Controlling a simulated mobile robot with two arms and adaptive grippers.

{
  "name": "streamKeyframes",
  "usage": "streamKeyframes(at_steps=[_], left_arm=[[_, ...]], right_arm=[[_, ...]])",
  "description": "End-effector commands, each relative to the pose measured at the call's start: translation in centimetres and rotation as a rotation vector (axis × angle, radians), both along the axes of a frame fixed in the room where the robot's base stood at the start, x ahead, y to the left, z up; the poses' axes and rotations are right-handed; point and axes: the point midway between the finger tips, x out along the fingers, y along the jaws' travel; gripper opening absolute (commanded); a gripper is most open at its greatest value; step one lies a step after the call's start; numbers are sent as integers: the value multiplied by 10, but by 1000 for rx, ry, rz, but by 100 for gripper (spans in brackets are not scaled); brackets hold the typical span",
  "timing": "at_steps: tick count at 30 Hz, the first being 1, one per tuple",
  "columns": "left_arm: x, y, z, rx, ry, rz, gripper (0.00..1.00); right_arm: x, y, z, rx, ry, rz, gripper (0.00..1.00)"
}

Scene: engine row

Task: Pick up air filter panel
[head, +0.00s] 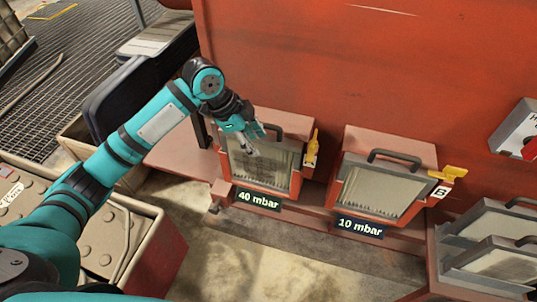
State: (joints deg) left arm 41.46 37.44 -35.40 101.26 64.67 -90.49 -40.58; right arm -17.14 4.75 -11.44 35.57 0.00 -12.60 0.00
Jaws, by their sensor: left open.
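Two air filter panels sit in orange-red housings at the base of the large red machine. The left panel (262,168) stands above a "40 mbar" label and looks darker and dirtier. The right panel (380,193) stands above a "10 mbar" label and looks paler. Each has a dark handle at its top. More framed panels (497,262) stand in a grey holder at the lower right. My left gripper (252,147) is open in front of the upper left part of the 40 mbar panel. I cannot tell if it touches it. My right gripper is not in view.
Yellow levers (312,148) sit beside the housings; the right one (449,174) is near a "B" tag. A red-sided battery-like box (150,250) stands at lower left. A dark case (140,85) stands behind my arm. Bare floor (235,255) lies in front.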

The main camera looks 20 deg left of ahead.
Motion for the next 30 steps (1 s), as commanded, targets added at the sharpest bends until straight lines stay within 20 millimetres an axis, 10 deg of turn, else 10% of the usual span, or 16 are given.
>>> streamKeyframes(at_steps=[9,15,30], left_arm=[[22,48,110,30,-50,-163,42],[21,64,149,18,-65,-219,42],[36,27,70,14,-62,-224,42]], right_arm=[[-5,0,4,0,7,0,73],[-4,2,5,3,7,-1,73],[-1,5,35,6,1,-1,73]])
